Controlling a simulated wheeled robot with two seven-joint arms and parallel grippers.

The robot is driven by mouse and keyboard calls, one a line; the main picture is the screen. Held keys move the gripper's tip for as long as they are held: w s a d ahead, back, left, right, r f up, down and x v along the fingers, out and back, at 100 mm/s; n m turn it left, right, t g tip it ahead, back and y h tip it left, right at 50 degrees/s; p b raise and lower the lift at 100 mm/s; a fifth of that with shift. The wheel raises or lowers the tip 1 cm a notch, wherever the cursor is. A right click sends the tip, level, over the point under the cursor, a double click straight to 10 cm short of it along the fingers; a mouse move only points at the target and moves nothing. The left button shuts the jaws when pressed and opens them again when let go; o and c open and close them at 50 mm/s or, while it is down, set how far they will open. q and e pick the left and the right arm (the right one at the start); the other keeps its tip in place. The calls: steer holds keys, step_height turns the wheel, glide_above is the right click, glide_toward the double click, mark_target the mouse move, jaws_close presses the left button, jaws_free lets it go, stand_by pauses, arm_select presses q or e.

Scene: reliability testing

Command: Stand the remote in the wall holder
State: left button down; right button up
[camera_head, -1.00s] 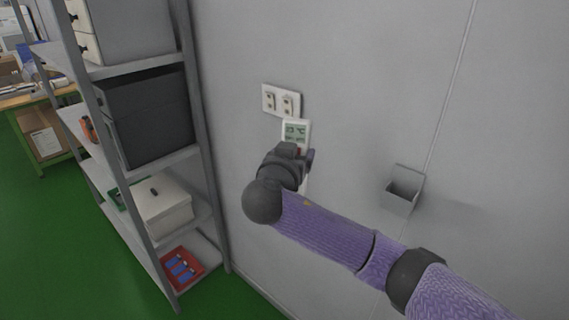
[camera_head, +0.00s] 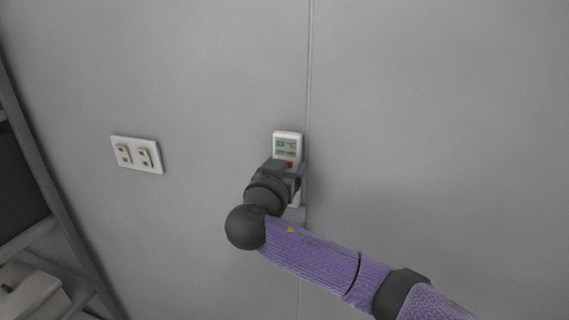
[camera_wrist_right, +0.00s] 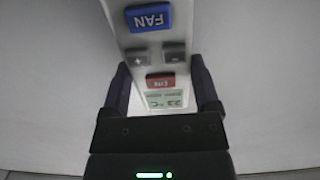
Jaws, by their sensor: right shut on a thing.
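The remote (camera_head: 286,146) is white, with a grey display and a red button. It is upright in front of the wall in the head view. My right gripper (camera_head: 293,178) is shut on its middle. The wrist view shows the remote (camera_wrist_right: 150,50) between the two dark fingers of the right gripper (camera_wrist_right: 162,80), with a blue FAN button and a red button. The grey wall holder (camera_head: 296,214) shows only in part, just below the remote and behind my wrist. I cannot tell whether the remote's lower end is inside it. My left gripper is not in view.
A white wall outlet plate (camera_head: 137,155) is on the wall to the left. A grey metal shelf (camera_head: 62,225) stands at the far left, with a pale box (camera_head: 30,297) on it. The wall (camera_head: 430,120) to the right is bare, apart from a thin vertical seam.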

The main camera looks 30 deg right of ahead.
step_height(320, 180, down, 9)
steer(key=b, duration=0.5)
steer(key=shift+b, duration=0.35)
steer(key=o, duration=1)
steer(key=shift+o, duration=1.1)
steer(key=v, duration=1)
